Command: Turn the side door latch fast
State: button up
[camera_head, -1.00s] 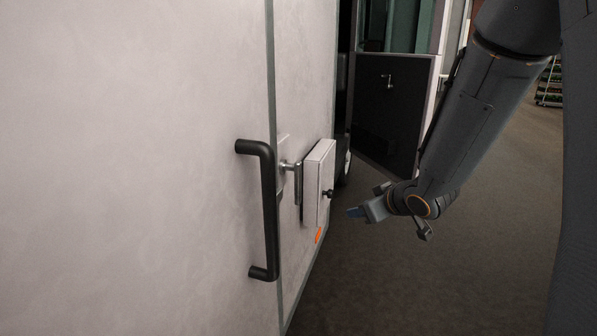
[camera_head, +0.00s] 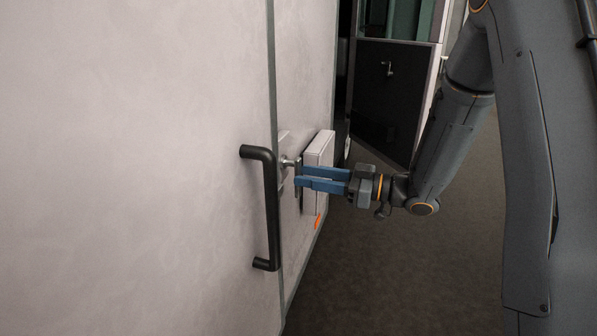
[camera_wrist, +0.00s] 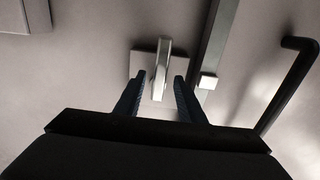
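The side door latch is a metal lever on a square plate. It shows in the wrist view (camera_wrist: 161,62), and its pivot shows in the head view (camera_head: 288,162). The lever hangs down from the pivot, partly hidden behind my fingers in the head view. My gripper (camera_head: 303,178) has blue fingers reaching left to the latch. In the wrist view my gripper (camera_wrist: 160,78) is open, with one finger on each side of the lever and a gap on both sides. The pale side door (camera_head: 150,170) looks flush with the panel beside it.
A black bar handle (camera_head: 268,210) stands out from the door, left of the latch in the head view. A pale box (camera_head: 325,148) juts from the panel just beyond my fingers. A dark open door (camera_head: 385,100) stands farther back. The floor (camera_head: 400,270) at right is clear.

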aim_at(298, 197)
jog(key=shift+p+x, duration=0.35)
jog(key=shift+x, duration=1.35)
grip_shut()
